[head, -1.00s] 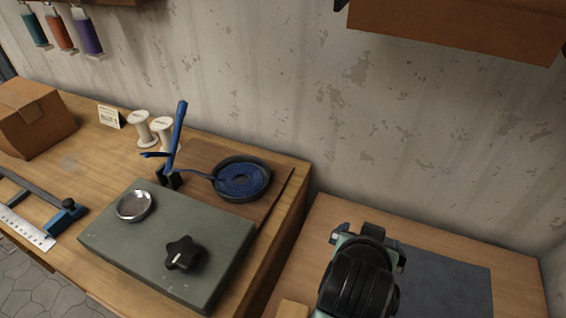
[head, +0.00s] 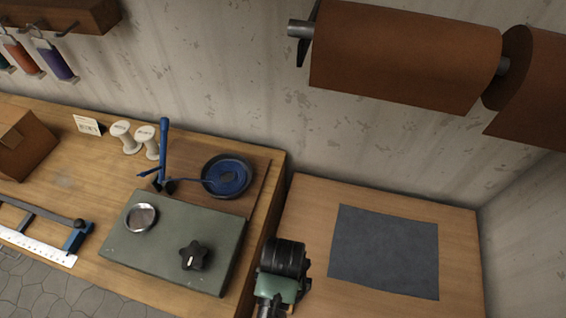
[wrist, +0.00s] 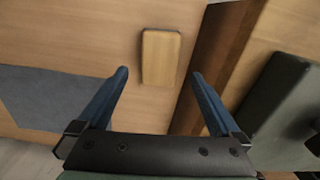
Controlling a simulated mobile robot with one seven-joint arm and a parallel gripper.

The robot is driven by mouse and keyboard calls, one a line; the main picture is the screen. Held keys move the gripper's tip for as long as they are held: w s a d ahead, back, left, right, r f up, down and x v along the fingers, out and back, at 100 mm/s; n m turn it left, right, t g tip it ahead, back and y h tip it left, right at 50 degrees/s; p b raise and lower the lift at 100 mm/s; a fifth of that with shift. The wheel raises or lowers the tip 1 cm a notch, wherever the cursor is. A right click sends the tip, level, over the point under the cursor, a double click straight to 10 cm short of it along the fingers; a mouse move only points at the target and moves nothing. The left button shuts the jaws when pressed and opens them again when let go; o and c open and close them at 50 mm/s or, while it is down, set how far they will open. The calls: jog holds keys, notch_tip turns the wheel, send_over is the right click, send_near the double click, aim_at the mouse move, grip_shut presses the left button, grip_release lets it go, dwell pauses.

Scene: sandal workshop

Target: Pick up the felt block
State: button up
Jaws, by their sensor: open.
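The felt block, a small tan block with rounded corners (wrist: 161,56), lies on the wooden bench top in the wrist view. My gripper (wrist: 160,73) is open and empty, with blue fingers. In the picture, its fingertips stand to either side of the block's lower part, with a gap on both sides. I cannot tell how far above the bench the tips are. In the head view the block does not show, and my arm (head: 282,262) covers part of the bench near its left edge.
A dark grey mat (head: 385,250) lies on the same bench (head: 312,215). Brown rolls (head: 400,60) hang above.

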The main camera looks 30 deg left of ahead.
jog(key=shift+w+f+p, duration=0.15)
jog(key=shift+f+p, duration=0.15)
jog(key=shift+f, duration=3.6)
jog(key=shift+c, duration=0.2)
jog(key=c, duration=1.3)
jog(key=shift+r, duration=0.15)
notch_tip(320, 180, up, 10)
jog(key=shift+f, duration=0.1)
